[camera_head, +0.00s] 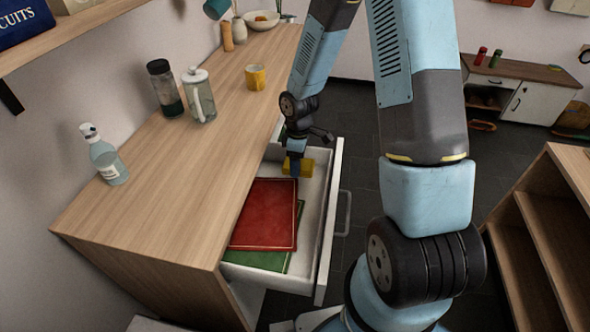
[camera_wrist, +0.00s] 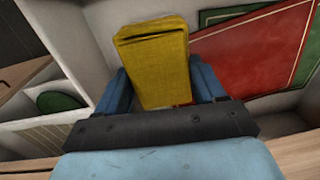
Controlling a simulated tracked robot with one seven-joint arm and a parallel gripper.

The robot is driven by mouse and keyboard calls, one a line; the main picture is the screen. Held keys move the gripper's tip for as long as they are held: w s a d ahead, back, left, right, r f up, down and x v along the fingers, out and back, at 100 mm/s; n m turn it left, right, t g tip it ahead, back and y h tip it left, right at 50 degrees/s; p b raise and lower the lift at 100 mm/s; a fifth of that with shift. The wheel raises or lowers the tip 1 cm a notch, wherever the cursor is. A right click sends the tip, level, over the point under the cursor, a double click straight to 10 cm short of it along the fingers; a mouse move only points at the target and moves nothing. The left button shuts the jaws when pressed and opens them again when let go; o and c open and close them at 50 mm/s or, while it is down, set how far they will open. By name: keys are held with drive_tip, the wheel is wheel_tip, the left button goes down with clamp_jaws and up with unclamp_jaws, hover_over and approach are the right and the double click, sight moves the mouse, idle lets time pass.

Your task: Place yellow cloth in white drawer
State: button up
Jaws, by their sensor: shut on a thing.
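The yellow cloth (camera_wrist: 154,62) is a folded block between the blue fingers of my gripper (camera_wrist: 160,88) in the wrist view. In the head view my gripper (camera_head: 296,168) points down into the open white drawer (camera_head: 327,220), shut on the yellow cloth (camera_head: 305,168) toward the drawer's far end. The drawer is pulled out from the wooden counter. I cannot tell whether the cloth touches the drawer floor.
A red cloth (camera_head: 268,214) and a green cloth (camera_head: 262,261) lie in the near part of the drawer. On the counter (camera_head: 160,210) stand a spray bottle (camera_head: 106,160), a dark jar (camera_head: 165,90), a glass pitcher (camera_head: 199,97) and a yellow mug (camera_head: 255,77). A wooden shelf unit (camera_head: 540,240) stands at right.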

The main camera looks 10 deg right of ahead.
drive_tip(key=shift+w+f, duration=0.65)
drive_tip(key=shift+f, duration=1.65)
drive_tip(key=shift+f, duration=0.5)
drive_tip(key=o, duration=1.2)
drive_tip(key=shift+o, duration=0.2)
drive_tip(key=shift+r, duration=0.15)
